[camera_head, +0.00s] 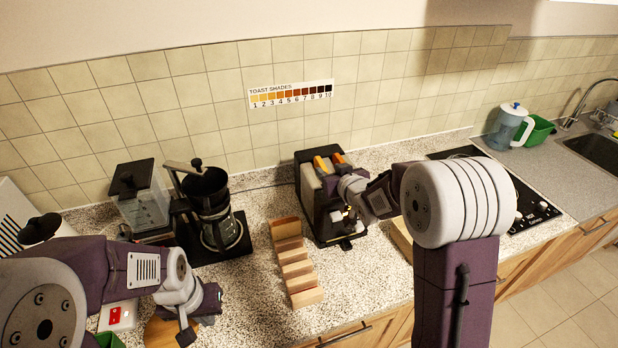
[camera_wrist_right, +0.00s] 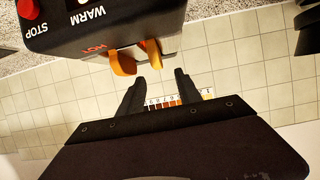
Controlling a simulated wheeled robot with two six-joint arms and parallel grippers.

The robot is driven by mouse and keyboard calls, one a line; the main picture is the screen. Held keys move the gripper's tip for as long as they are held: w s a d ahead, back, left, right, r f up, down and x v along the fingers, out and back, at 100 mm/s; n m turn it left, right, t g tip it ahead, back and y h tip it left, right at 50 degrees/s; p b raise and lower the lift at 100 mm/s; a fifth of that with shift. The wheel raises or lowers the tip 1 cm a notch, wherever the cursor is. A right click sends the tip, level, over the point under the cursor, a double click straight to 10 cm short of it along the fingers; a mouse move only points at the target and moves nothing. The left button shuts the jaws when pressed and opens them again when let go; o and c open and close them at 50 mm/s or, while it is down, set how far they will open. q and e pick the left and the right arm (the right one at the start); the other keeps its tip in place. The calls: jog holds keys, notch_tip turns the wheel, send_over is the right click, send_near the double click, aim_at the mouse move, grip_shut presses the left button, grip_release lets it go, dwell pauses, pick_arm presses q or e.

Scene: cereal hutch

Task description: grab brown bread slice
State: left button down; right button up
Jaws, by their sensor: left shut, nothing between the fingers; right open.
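Two orange-brown bread slices stick up from the black toaster (camera_head: 305,200), a left slice (camera_head: 320,164) and a right slice (camera_head: 338,158). In the right wrist view they show as a left slice (camera_wrist_right: 123,63) and a right slice (camera_wrist_right: 154,52), at the toaster's edge. My right gripper (camera_wrist_right: 160,77) is open and empty, its fingertips close to the slices; whether they touch is unclear. In the head view my right arm partly hides the toaster. My left gripper (camera_head: 187,335) is shut and empty, low over the counter at the left.
A wooden rack (camera_head: 293,262) stands on the counter left of the toaster. A coffee maker (camera_head: 212,205) and a clear container (camera_head: 140,200) stand further left. A cooktop (camera_head: 535,205) and pitcher (camera_head: 508,128) are right. A toast-shade chart (camera_head: 290,95) hangs behind.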

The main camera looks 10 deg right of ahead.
aim_at(322, 164)
jog(key=x, duration=0.1)
jog(key=p+x, duration=0.1)
jog(key=x, duration=0.2)
jog(key=shift+a+r, duration=0.1)
jog(key=shift+a, duration=0.15)
jog(key=w, duration=0.1)
jog(key=w+f+p, duration=0.1)
jog(key=w+p, duration=0.1)
jog(key=shift+w+d+f, duration=0.25)
jog(key=shift+d+f, duration=0.1)
jog(key=shift+w+f, duration=0.15)
jog(key=shift+w, duration=0.15)
jog(key=shift+a, duration=0.3)
jog(key=shift+s, duration=0.15)
grip_shut()
pick_arm(q)
jog(key=r, duration=0.3)
jog(key=shift+d+r, duration=0.25)
jog(key=shift+r, duration=0.05)
pick_arm(e)
jog(key=shift+d, duration=0.15)
